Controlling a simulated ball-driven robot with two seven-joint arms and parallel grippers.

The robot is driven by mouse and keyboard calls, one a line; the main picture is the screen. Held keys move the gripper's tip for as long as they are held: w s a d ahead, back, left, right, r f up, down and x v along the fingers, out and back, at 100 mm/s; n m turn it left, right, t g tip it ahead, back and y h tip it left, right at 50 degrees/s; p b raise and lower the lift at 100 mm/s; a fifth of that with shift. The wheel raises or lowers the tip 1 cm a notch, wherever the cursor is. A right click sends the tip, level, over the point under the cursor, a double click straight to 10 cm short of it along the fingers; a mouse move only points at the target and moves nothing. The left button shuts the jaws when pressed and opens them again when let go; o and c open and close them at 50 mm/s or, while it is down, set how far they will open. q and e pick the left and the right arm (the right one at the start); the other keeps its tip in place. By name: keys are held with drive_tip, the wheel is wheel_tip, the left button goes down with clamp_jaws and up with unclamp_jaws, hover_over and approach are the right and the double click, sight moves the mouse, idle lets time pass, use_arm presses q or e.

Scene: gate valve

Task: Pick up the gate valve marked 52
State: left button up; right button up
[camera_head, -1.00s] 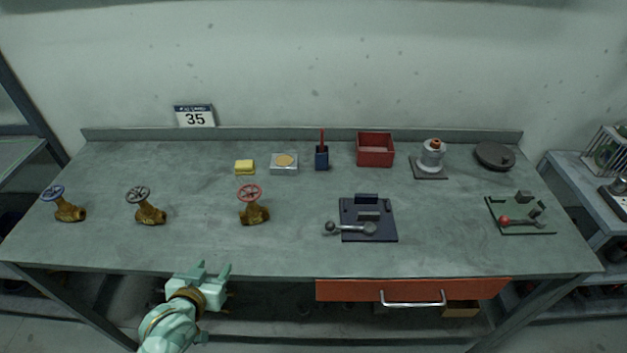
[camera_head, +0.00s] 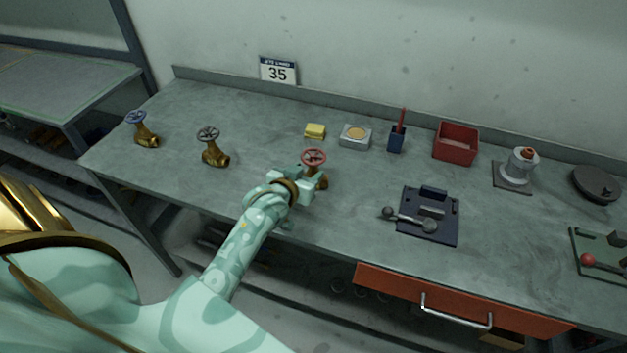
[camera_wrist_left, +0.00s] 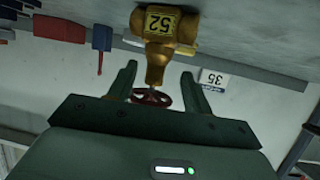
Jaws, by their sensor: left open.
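The gate valve marked 52 (camera_wrist_left: 167,38) is brass with a red handwheel; its number plate reads 52 in the left wrist view, where the picture is upside down. In the head view its red wheel (camera_head: 313,157) shows just beyond my left gripper (camera_head: 305,178), which hides part of the brass body. In the left wrist view my left gripper (camera_wrist_left: 160,82) is open, with the valve's neck and red wheel between its two fingers; I see no clear contact. My right gripper is not in view.
Two brass valves stand to the left, with a dark wheel (camera_head: 208,134) and a blue wheel (camera_head: 135,117). A yellow block (camera_head: 315,131), a metal box (camera_head: 355,136) and a navy holder (camera_head: 397,140) sit behind. A dark fixture (camera_head: 428,215) lies to the right.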

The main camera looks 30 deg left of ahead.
sight(311, 169)
use_arm(q)
drive_tip(key=x, duration=0.2)
drive_tip(key=b+x, duration=0.1)
drive_tip(key=x, duration=0.1)
drive_tip(key=shift+d, duration=0.25)
drive_tip(key=shift+s+r, duration=0.1)
drive_tip(key=shift+c, duration=0.9)
clamp_jaws()
drive_tip(key=shift+r, duration=0.15)
